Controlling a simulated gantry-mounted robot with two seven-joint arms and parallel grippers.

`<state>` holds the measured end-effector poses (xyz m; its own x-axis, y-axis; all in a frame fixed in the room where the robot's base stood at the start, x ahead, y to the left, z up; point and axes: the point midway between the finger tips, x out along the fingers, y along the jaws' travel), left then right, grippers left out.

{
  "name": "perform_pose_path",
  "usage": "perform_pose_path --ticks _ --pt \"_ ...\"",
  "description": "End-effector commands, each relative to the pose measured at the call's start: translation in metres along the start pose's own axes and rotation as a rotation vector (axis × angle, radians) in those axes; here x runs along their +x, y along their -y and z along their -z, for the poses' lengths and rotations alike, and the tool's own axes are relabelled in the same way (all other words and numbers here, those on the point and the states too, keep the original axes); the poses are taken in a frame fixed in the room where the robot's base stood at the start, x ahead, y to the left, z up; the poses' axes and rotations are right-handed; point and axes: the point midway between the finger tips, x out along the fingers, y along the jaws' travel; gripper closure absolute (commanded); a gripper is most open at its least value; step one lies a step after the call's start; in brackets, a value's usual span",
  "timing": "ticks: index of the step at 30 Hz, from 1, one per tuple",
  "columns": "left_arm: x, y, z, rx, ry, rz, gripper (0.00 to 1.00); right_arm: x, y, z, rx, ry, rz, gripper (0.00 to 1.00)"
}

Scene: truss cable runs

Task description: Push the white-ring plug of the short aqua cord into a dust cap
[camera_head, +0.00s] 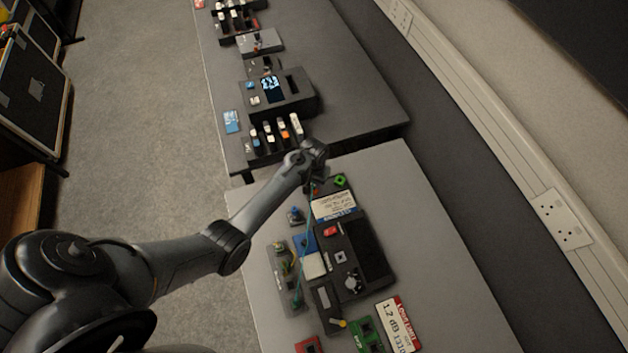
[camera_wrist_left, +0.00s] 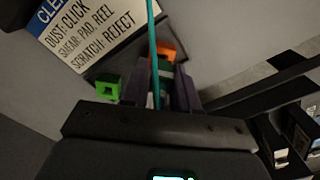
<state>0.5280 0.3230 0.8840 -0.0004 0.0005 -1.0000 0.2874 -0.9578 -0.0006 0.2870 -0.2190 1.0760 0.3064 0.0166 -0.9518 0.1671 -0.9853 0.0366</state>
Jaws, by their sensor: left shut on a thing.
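My left gripper (camera_head: 316,178) is at the far end of the near table, beside the green cap-like piece (camera_head: 340,181). In the left wrist view its dark fingers (camera_wrist_left: 161,85) are shut on a plug (camera_wrist_left: 163,70) of the aqua cord. The aqua cord (camera_wrist_left: 151,30) runs away from the fingers; in the head view it trails down across the table (camera_head: 308,222). An orange piece (camera_wrist_left: 160,52) sits right at the fingertips; I cannot tell whether the plug touches it. The green piece (camera_wrist_left: 107,87) stands left of the fingers. The plug's ring colour is hidden. My right gripper is not in view.
A cleaning sign (camera_head: 333,205) stands by the gripper. A black case (camera_head: 368,250), a grey tray (camera_head: 285,275) and a red-edged label (camera_head: 397,325) lie on the near table. A second table (camera_head: 350,85) holds more racks. The near table's right side is clear.

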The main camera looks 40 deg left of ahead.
Motion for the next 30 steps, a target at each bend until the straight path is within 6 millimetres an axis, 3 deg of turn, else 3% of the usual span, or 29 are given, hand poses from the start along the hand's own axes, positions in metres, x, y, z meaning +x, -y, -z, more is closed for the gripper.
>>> perform_pose_path --ticks 30 --pt "0.006 0.0 0.0001 0.0 0.0 0.0 1.0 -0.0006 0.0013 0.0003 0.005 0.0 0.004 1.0"
